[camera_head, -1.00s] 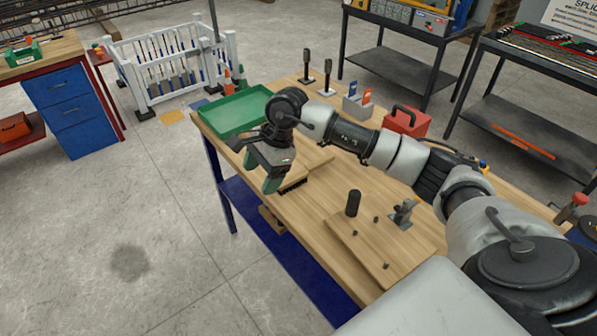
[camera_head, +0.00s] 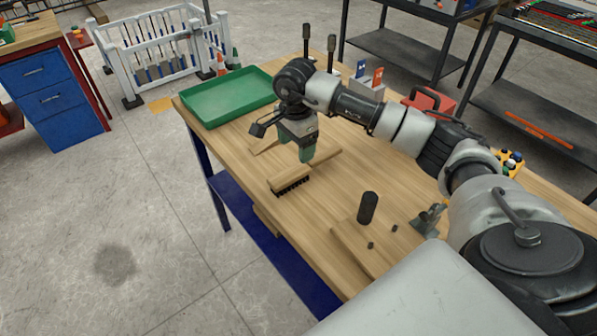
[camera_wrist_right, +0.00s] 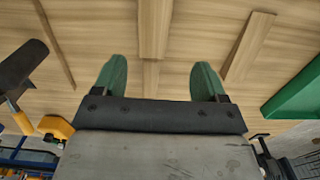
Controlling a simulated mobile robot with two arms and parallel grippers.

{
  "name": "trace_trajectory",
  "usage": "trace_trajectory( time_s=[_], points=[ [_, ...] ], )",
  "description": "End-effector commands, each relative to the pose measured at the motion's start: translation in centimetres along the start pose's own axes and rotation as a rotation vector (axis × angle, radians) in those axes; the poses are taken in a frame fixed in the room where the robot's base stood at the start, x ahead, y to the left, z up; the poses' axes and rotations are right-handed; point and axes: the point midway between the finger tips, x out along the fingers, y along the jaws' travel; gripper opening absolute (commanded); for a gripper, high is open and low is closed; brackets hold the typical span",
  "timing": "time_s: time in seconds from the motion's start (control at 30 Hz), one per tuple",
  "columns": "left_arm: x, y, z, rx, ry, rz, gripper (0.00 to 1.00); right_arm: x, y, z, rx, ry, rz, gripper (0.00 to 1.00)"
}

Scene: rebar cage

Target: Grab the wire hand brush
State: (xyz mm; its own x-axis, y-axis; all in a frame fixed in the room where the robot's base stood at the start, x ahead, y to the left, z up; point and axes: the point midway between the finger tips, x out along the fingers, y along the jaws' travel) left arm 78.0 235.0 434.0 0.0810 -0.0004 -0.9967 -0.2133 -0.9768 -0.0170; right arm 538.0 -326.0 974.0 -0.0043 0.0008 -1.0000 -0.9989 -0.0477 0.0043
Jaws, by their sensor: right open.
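The wire hand brush (camera_head: 289,179) lies on the wooden workbench, a wooden block with dark bristles at its near edge. Its wooden handle runs back to the right, partly behind my right gripper (camera_head: 306,156). That gripper has green fingers and is open and empty, pointing down above the handle. In the right wrist view, the brush's wooden strip (camera_wrist_right: 154,35) runs between the two spread green fingers of the right gripper (camera_wrist_right: 158,80). Its bristles are hidden there. My left gripper is not in view.
A green tray (camera_head: 228,98) is at the bench's far left corner. A thin wooden piece (camera_head: 264,146) lies between tray and brush. A board with a black peg (camera_head: 367,207) and a metal clamp (camera_head: 429,218) are nearer. A red toolbox (camera_head: 428,103) stands behind my arm.

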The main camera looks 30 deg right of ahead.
Motion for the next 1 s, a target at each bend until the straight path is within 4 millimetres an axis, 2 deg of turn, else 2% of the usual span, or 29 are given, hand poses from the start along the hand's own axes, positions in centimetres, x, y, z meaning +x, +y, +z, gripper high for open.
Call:
trace_trajectory(
  time_s=[0.13, 0.37, 0.53, 0.63, 0.73, 0.93, 0.97, 1.0],
  points=[
    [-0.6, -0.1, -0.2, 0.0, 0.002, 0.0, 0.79, 2.1, 0.1, 0.0, 0.0, -0.001, 0.003, 0.72],
    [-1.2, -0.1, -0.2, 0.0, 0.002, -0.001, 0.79, 3.9, 0.2, 0.0, -0.001, -0.001, 0.002, 0.72],
    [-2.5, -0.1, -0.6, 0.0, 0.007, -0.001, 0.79, 6.3, 0.9, -0.3, -0.001, -0.002, 0.005, 0.72],
    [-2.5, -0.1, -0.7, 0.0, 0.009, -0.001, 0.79, 7.7, 0.7, -0.2, 0.0, -0.003, 0.001, 0.72],
    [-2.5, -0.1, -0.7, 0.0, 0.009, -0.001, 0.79, 8.4, 0.7, -0.3, -0.001, -0.002, 0.001, 0.72],
    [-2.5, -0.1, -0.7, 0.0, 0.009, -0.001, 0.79, 8.5, 0.7, -0.3, -0.001, -0.001, -0.001, 0.72],
    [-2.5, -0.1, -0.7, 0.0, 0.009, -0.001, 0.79, 8.5, 0.7, -0.3, -0.001, -0.001, -0.001, 0.71],
    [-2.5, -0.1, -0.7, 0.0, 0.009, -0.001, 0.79, 8.5, 0.7, -0.3, -0.001, -0.001, -0.001, 0.65]
  ],
)
